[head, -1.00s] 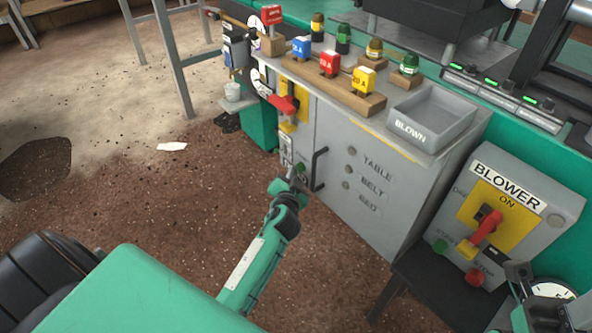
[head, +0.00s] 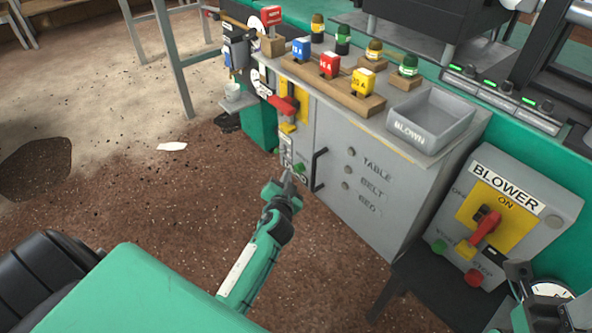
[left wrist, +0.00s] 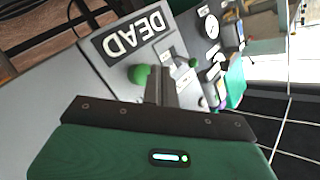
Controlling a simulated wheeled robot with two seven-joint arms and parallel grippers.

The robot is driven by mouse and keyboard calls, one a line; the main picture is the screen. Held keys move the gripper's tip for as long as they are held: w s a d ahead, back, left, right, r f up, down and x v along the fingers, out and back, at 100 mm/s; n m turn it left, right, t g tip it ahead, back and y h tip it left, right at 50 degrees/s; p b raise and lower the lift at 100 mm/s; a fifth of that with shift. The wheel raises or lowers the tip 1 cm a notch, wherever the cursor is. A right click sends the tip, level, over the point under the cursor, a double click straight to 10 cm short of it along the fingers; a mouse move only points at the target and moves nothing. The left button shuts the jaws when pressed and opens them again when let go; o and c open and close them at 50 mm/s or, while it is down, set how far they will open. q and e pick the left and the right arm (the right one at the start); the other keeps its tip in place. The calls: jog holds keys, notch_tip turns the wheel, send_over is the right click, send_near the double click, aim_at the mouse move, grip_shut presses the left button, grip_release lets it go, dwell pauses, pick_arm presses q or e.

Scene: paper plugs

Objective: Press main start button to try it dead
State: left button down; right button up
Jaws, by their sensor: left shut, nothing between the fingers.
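My left gripper (head: 289,180) is shut and empty, low in front of the grey cabinet's left end. A green button (head: 299,168) shows just right of its fingertips in the head view. In the left wrist view the shut fingers (left wrist: 160,88) point between a large green button (left wrist: 139,74) on the left and a smaller green knob (left wrist: 193,62) on the right. A dark plate reading DEAD (left wrist: 128,33), upside down, lies beyond the large button. I cannot tell whether the fingers touch anything. My right gripper (head: 520,272) is partly in view at the lower right; its jaws are unclear.
The grey cabinet (head: 345,215) has a black handle (head: 319,170) close right of the gripper. Above is a red lever (head: 285,104) on a yellow plate. Fuses and a BLOWN tray (head: 430,118) stand on top. The BLOWER box (head: 500,215) is at right. Floor at left is open.

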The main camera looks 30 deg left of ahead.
pick_arm(q)
jog(key=s, duration=0.1)
jog(key=s+a, duration=0.1)
jog(key=s, duration=0.2)
jog(key=shift+s+a+p, duration=0.15)
jog(key=shift+a+p, duration=0.25)
jog(key=shift+s+f, duration=0.1)
dwell(0.5)
